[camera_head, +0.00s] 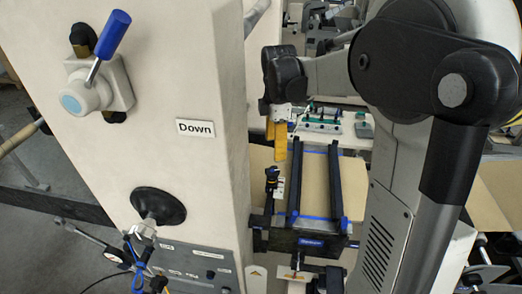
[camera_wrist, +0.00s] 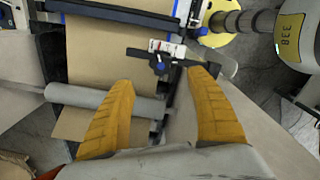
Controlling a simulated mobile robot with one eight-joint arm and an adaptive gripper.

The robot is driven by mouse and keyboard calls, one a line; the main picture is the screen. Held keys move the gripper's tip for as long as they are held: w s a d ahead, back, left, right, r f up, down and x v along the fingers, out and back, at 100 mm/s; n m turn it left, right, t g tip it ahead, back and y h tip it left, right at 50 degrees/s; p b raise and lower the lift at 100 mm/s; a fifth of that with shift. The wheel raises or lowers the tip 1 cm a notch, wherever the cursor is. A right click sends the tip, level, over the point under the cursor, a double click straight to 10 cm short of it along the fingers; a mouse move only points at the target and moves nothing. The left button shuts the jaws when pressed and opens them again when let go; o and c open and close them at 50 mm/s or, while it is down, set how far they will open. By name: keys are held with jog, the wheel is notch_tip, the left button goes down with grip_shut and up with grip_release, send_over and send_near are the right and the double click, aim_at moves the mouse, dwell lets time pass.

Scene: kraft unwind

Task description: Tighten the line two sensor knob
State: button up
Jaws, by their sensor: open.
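My gripper (camera_head: 279,135) hangs at the upper middle of the head view, yellow-orange fingers pointing down. In the wrist view its two fingers (camera_wrist: 163,80) stand wide apart with nothing between the tips. A small dark knob (camera_wrist: 158,66) sits beside a white and red label on a dark crossbar, just beyond the fingertips and apart from them. What looks like the same knob shows in the head view (camera_head: 272,173), below my gripper at the left of the dark rail frame. I cannot read whether its label says line two.
A cream machine column (camera_head: 215,90) with a "Down" sign (camera_head: 196,128) and a blue-handled lever (camera_head: 112,35) fills the left. Brown kraft web (camera_wrist: 95,60) runs beside a grey roller (camera_wrist: 100,101). A dark rail frame (camera_head: 335,185) stands below my gripper.

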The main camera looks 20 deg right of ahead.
aim_at(274, 170)
notch_tip(274, 170, down, 11)
jog(key=shift+r, duration=0.2)
jog(key=c, duration=1.2)
